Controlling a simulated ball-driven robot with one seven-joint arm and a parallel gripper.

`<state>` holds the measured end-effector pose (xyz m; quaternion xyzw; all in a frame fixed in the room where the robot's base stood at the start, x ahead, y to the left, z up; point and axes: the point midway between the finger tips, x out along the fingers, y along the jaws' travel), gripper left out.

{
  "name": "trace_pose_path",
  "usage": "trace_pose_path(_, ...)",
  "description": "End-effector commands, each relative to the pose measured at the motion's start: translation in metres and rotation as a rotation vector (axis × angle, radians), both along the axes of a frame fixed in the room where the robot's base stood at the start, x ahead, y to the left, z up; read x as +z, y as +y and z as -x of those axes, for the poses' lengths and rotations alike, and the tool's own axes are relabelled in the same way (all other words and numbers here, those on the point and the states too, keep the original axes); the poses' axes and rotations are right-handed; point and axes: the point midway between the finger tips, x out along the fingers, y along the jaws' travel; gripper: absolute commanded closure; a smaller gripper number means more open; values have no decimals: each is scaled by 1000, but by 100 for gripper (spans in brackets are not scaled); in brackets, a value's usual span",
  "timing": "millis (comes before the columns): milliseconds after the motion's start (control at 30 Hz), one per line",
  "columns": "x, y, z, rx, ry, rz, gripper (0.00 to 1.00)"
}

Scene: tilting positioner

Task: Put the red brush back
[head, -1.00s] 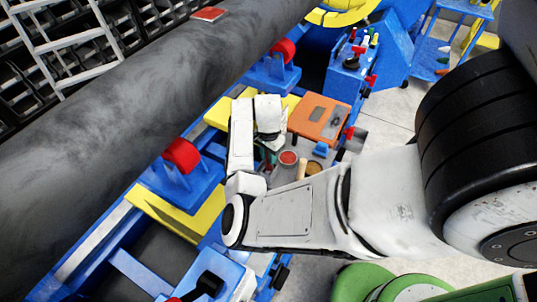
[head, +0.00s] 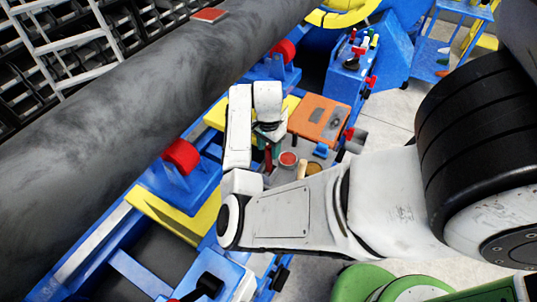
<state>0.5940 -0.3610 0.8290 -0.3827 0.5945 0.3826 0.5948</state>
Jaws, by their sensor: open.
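A slim red upright piece (head: 268,157), which looks like the red brush, stands on the grey tray (head: 290,175) just below my gripper (head: 271,137). It is small, and its lower end is unclear. My gripper is open and hangs at the end of the white wrist, over the left part of the tray. The fingers are partly hidden and too small to show clearly. I cannot tell whether they touch the red piece. A dark green piece (head: 277,148) shows close to the fingers.
A round pot with red contents (head: 288,158), a pale wooden cylinder (head: 301,170) and an orange case (head: 319,119) are close by. A large grey pipe (head: 130,120) lies along the left on rollers with red wheels (head: 181,157). A blue cabinet (head: 350,75) stands behind.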

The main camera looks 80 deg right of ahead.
Motion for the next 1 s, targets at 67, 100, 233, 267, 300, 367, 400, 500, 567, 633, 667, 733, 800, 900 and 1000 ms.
trace_pose_path(67,18,-1,0,-2,-2,4,48)
trace_pose_path(100,26,-1,-1,-2,-3,3,48)
trace_pose_path(233,49,-1,0,-2,-2,3,48)
trace_pose_path(267,54,-1,0,-2,-2,3,48)
trace_pose_path(300,59,-1,0,-2,-1,2,48)
trace_pose_path(367,65,-1,0,-2,-1,2,48)
trace_pose_path(400,69,0,0,-2,-2,1,48)
trace_pose_path(500,74,-1,1,7,2,7,48)
trace_pose_path(567,76,-3,3,30,9,25,48)
trace_pose_path(633,79,-6,7,86,25,68,48)
trace_pose_path(667,80,-7,9,122,33,92,48)
trace_pose_path(733,83,-9,12,232,57,155,48)
trace_pose_path(800,85,-6,12,374,83,219,48)
trace_pose_path(900,84,8,8,599,114,289,48)
trace_pose_path(1000,76,34,3,838,137,327,48)
